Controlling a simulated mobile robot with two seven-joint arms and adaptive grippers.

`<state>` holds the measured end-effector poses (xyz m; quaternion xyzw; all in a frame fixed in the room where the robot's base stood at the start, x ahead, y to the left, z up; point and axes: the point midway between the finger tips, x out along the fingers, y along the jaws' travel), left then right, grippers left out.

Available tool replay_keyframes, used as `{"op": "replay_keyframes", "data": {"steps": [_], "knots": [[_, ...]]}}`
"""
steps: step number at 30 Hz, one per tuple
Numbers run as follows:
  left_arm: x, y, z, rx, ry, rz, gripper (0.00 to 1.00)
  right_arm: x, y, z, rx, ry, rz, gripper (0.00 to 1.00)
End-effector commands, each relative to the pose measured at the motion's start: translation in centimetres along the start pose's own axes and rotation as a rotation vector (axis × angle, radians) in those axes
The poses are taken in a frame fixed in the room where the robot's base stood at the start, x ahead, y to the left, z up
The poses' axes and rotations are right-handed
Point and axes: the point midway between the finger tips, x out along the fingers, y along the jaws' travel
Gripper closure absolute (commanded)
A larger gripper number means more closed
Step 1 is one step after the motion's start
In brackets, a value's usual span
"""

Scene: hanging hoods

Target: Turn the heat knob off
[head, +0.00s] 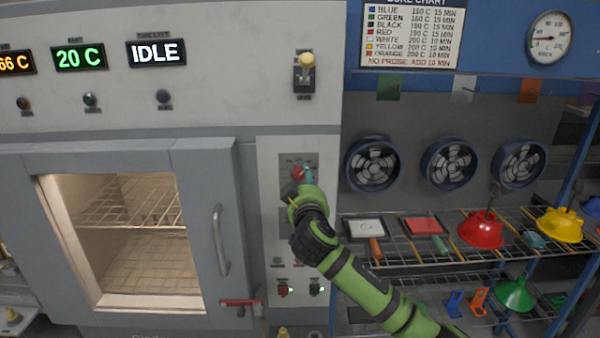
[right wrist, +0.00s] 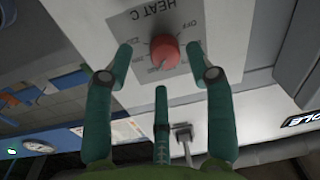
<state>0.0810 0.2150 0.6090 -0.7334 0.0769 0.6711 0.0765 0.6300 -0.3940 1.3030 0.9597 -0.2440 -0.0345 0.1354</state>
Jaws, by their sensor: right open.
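The heat knob (right wrist: 165,52) is a round red knob on a plate marked "HEAT C", with OFF and numbers around it. That plate looks upside down in the right wrist view. The knob (head: 298,172) also shows in the head view, on the pale control panel right of the oven door. My right gripper (head: 304,182) is at the knob, partly covering its plate. In the right wrist view its green fingers (right wrist: 159,56) are spread around the knob, with visible gaps on both sides. I cannot tell the knob's exact setting. My left gripper is not in view.
The oven door (head: 190,155) with its handle (head: 220,240) is left of the panel. Displays (head: 157,53) read 20 C and IDLE. Small switches (head: 283,289) sit below the knob. A rack (head: 400,252) with a red hood (head: 481,229) stands to the right.

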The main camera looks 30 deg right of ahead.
Motion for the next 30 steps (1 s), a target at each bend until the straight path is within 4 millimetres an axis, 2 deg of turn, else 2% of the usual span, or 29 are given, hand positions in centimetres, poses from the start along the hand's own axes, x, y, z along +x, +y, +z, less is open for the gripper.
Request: {"op": "replay_keyframes", "data": {"steps": [1, 6, 16, 17, 18, 20, 21, 30], "knots": [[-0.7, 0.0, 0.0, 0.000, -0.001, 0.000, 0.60, 0.7, 0.1, -0.3, -0.001, -0.001, 0.001, 0.45], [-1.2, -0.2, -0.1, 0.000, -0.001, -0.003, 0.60, 1.9, 0.0, -0.2, 0.000, 0.000, 0.000, 0.45], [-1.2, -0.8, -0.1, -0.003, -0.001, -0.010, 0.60, 2.3, -0.1, 0.1, 0.000, 0.000, -0.001, 0.45], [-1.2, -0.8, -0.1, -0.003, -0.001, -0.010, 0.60, 2.3, -0.1, 0.1, 0.000, 0.000, -0.001, 0.53], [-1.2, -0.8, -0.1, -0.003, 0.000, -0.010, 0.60, 2.3, -0.1, 0.1, 0.000, 0.000, -0.001, 0.69], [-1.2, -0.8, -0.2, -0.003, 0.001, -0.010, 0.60, 2.3, -0.1, 0.1, 0.000, 0.000, -0.001, 0.93], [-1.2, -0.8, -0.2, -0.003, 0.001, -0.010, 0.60, 2.3, -0.1, 0.1, 0.000, -0.001, -0.001, 1.00], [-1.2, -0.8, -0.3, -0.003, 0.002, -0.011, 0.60, 2.2, -0.1, 0.2, -0.003, -0.004, -0.002, 1.00]]}}
